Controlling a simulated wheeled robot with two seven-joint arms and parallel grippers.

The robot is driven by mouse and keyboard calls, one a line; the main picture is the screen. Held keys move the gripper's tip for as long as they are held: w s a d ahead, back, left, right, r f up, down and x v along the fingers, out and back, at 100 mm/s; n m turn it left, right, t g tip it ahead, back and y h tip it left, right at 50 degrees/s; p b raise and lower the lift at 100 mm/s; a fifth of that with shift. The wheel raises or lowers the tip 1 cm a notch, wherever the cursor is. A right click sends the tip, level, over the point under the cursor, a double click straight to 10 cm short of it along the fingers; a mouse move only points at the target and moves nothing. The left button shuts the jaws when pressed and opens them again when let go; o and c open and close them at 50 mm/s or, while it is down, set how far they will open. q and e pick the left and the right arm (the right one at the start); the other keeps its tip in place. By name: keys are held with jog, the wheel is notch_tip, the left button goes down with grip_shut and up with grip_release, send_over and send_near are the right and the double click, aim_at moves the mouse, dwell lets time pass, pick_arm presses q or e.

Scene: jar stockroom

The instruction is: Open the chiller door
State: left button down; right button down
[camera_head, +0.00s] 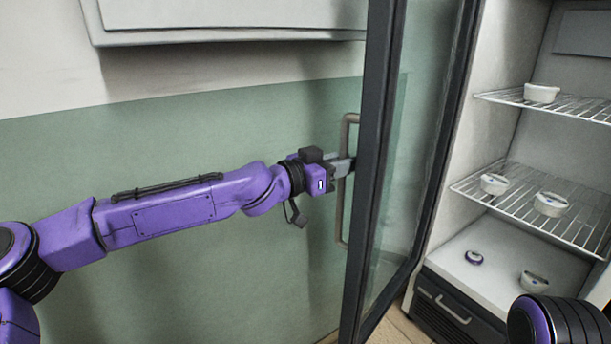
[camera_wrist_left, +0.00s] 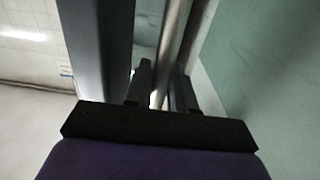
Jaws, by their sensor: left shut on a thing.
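The chiller door (camera_head: 372,180) is a glass panel in a dark frame. It stands swung open, nearly edge-on to me, left of the chiller's interior (camera_head: 513,140). Its long metal handle (camera_head: 343,215) is on the door's left face. My left gripper (camera_head: 346,167) is shut on the handle at its upper part. In the left wrist view the two dark fingers (camera_wrist_left: 162,88) sit either side of the handle bar (camera_wrist_left: 174,35), beside the dark door frame (camera_wrist_left: 100,45). The right gripper is not in view.
Wire shelves (camera_head: 545,207) in the chiller hold several white jars. A green and white wall (camera_head: 220,130) is behind my left arm. A pale box-like fixture (camera_head: 230,20) hangs above.

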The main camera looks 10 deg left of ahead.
pick_arm(q)
jog(key=shift+d, duration=0.1)
jog(key=c, duration=1.1)
grip_release()
jog(key=v, duration=1)
jog(key=shift+s, duration=0.3)
